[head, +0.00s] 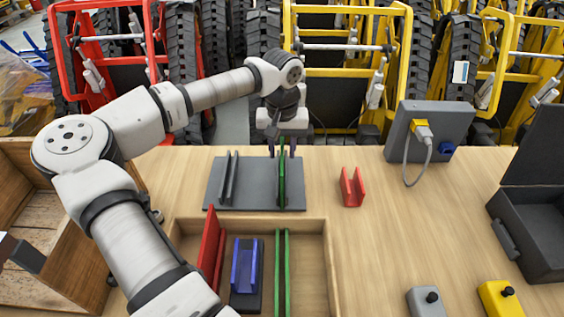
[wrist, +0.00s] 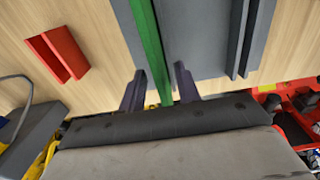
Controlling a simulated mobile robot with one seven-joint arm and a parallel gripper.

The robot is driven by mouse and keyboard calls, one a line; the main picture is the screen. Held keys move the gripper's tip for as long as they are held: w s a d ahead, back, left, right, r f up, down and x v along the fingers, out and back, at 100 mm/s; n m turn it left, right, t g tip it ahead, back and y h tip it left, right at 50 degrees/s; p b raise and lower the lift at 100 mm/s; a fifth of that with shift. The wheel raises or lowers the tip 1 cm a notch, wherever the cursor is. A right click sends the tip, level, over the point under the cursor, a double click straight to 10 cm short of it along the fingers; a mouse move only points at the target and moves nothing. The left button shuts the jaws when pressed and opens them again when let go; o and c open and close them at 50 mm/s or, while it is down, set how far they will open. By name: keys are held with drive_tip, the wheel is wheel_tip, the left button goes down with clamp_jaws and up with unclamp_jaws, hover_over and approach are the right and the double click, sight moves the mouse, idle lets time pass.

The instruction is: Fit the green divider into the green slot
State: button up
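The green divider (head: 282,178) stands upright as a thin panel at the right side of a dark grey plate (head: 255,196) on the table. In the wrist view the green divider (wrist: 150,45) runs between my two fingers. My gripper (head: 281,149) points down at its far end, and the fingers (wrist: 160,88) straddle it, with gaps visible on both sides. Two parallel green rails with a dark gap, apparently the green slot (head: 287,268), lie in the wooden tray in front. The divider's lower edge is hard to make out.
The wooden tray (head: 330,275) also holds a red panel (head: 209,245) and a blue channel (head: 236,268). A dark channel (head: 229,180) stands on the plate's left. A red channel (head: 352,188) sits to the right.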

clamp_jaws()
drive_tip(key=shift+r, duration=0.1)
idle(0.3)
